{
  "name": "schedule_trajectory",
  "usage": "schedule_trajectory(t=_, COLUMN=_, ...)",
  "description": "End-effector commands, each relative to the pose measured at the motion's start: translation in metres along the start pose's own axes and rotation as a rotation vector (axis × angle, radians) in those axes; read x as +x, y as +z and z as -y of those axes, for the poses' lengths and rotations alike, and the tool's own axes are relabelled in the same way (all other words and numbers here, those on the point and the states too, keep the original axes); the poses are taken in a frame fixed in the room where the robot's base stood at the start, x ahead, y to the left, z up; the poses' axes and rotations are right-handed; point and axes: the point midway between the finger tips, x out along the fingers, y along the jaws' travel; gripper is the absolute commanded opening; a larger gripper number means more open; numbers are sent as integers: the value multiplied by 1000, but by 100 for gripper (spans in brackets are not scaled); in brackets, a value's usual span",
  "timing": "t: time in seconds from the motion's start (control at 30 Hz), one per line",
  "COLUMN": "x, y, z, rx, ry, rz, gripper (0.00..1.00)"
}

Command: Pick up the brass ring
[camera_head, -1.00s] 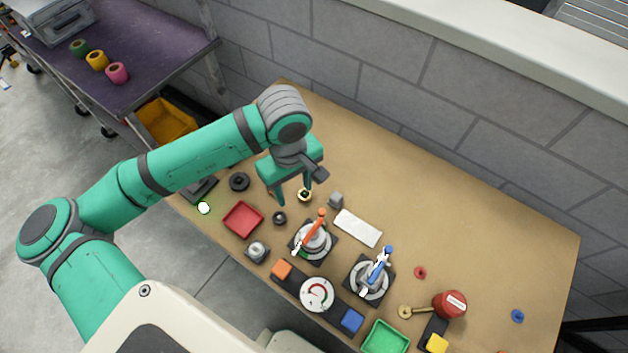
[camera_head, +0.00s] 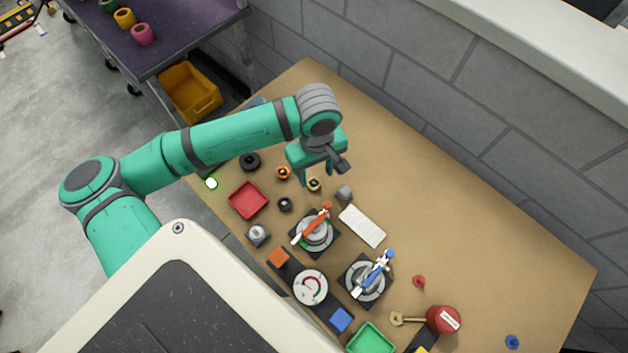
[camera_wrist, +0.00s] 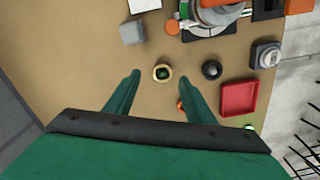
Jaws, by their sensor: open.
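The brass ring (camera_head: 314,184) stands on the brown bench, just below my gripper in the head view. In the wrist view the brass ring (camera_wrist: 162,72) is a small gold ring with a dark green centre, seen between my two fingertips. My gripper (camera_wrist: 160,75) is open and empty, with its green fingers spread to both sides of the ring in that view. In the head view my gripper (camera_head: 317,174) hangs over the bench near the ring. The gap in height between fingertips and ring is hard to judge.
Near the ring are an orange ring-like piece (camera_head: 283,172), a black knob (camera_head: 285,204), a grey cube (camera_head: 344,193) and an orange-handled lever fixture (camera_head: 315,232). A red tray (camera_head: 248,200) lies to the left. The bench behind the ring, toward the block wall, is clear.

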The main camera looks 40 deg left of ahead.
Motion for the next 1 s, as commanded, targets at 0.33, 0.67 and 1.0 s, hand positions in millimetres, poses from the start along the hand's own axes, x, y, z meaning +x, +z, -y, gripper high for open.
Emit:
schedule_trajectory(t=0.33, x=41, y=-2, z=5, rx=0, ry=1, rz=2, gripper=49)
schedule_trajectory(t=0.67, x=42, y=-2, z=5, rx=0, ry=1, rz=1, gripper=33)
schedule_trajectory(t=1.0, x=42, y=-2, z=5, rx=0, ry=1, rz=0, gripper=5)
